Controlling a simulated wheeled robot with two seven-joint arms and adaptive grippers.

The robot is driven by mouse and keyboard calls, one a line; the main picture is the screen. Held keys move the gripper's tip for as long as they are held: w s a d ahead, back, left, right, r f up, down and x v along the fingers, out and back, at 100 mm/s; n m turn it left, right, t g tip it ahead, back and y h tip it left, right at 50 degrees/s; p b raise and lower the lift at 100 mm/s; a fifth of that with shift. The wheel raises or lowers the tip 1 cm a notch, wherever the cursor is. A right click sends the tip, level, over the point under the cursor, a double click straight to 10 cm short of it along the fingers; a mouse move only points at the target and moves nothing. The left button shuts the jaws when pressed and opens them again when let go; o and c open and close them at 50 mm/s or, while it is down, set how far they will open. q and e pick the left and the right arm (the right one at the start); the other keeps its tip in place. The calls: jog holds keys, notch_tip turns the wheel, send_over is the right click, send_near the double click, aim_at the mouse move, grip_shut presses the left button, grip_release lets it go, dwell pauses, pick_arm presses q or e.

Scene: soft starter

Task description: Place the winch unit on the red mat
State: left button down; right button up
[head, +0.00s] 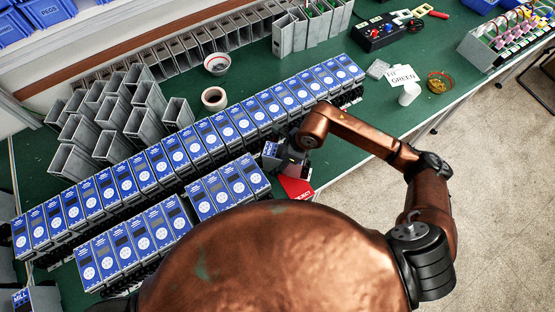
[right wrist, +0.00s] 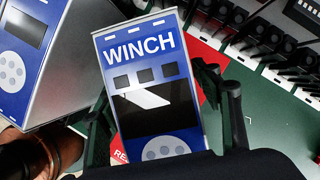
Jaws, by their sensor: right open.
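The winch unit (right wrist: 145,85), a grey box with a blue and white face lettered WINCH, stands between my right gripper's fingers (right wrist: 165,105) in the right wrist view. The fingers are open, one on each side of it. In the head view the unit (head: 270,150) shows in part beside my right gripper (head: 285,158), whose fingers are mostly hidden. The red mat (head: 296,188), with white lettering, shows just below the gripper. Red mat also shows beyond the unit in the wrist view (right wrist: 212,35). I cannot tell whether the unit's hidden base rests on the mat. My left gripper is not in view.
A long row of blue-faced units (head: 160,165) runs behind, with a shorter row (head: 225,187) close left of the winch unit. Green table is clear right of the mat, near a white card (head: 402,76).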

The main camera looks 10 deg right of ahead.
jog(key=v, duration=1.2)
jog(key=shift+r, duration=0.1)
